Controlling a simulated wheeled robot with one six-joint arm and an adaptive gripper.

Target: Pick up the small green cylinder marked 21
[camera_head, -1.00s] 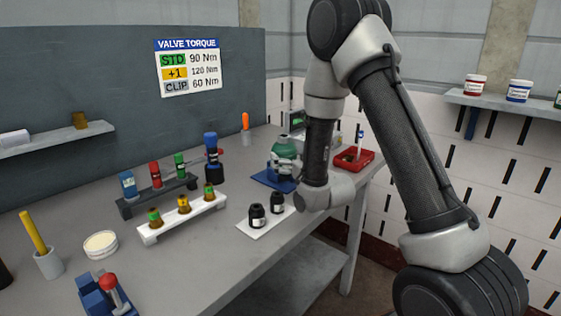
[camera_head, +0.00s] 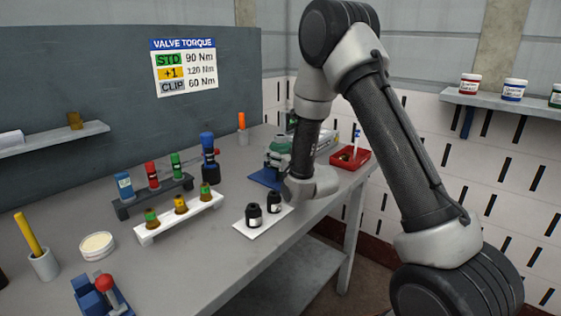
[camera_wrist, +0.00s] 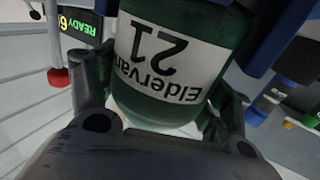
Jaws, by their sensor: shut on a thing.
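The green cylinder (camera_wrist: 205,20) fills the middle of the wrist view. Its white label (camera_wrist: 165,55) reads "21" and "Eldervar", upside down in this view. My gripper (camera_wrist: 165,98) is shut on it, with dark fingers on its left and right sides. Blue parts stand beside the cylinder at the top of the wrist view. In the head view a green-topped item (camera_head: 279,143) shows at the blue base (camera_head: 264,178), partly behind my arm. I cannot tell there whether the cylinder touches the base.
A red tray (camera_head: 365,160) lies at the table's right end. Two black jars (camera_head: 254,216) stand on a white plate in front of my wrist. A white rack (camera_head: 150,238) holds several small bottles. A display reading "READY" (camera_wrist: 75,28) and a red knob (camera_wrist: 58,77) are close by.

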